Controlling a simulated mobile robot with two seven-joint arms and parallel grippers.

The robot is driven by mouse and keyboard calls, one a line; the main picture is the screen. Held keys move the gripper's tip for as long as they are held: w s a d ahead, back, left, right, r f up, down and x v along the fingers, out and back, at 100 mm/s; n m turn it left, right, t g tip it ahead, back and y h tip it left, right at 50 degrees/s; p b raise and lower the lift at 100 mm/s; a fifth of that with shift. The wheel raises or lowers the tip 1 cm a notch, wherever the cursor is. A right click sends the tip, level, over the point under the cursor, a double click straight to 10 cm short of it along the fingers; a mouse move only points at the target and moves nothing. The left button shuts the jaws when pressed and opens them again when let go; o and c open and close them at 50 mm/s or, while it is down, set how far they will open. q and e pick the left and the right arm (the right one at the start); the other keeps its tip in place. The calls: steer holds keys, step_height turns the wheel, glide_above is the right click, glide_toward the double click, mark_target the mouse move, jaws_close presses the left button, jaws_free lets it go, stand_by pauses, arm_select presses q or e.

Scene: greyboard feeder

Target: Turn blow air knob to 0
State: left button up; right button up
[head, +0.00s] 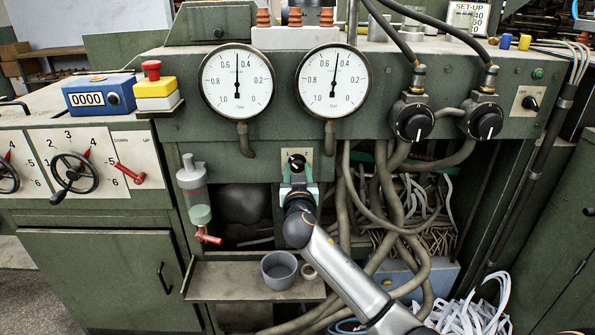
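A small black knob (297,162) sits on a pale plate (285,155) with tiny marks, below and between the two gauges. Two larger round black knobs with white marks, a left one (412,122) and a right one (484,122), are on the panel at the right, with hoses attached. I cannot read which knob is labelled blow air. My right gripper (298,180) is at the small knob, just below it in the picture. Its fingers are small and partly hidden by my wrist, so their gap and any contact are unclear. My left gripper is out of view.
Two pressure gauges (237,84) (333,82) are above. A filter bowl (197,195) hangs left of my gripper. A shelf (230,285) with a grey cup (279,269) is below. Hoses (385,210) hang close on the right.

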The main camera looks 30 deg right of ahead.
jaws_close()
